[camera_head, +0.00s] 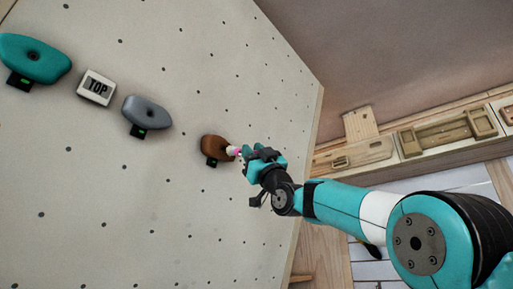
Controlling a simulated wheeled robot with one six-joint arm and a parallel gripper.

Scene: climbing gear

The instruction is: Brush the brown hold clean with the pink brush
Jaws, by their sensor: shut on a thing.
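The brown hold (213,147) is fixed on the pale climbing wall (150,220), right of the other holds, with a small black tag (212,162) at its lower edge. My gripper (247,154) is just right of it, shut on the pink brush (236,151). Only a bit of pink and the pale bristle end show; my gripper hides the rest. The bristle end is at the right side of the brown hold and appears to touch it. I cannot tell how clean the hold is.
Wooden boards with grips (435,136) are at the right. The lower wall is free of holds.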

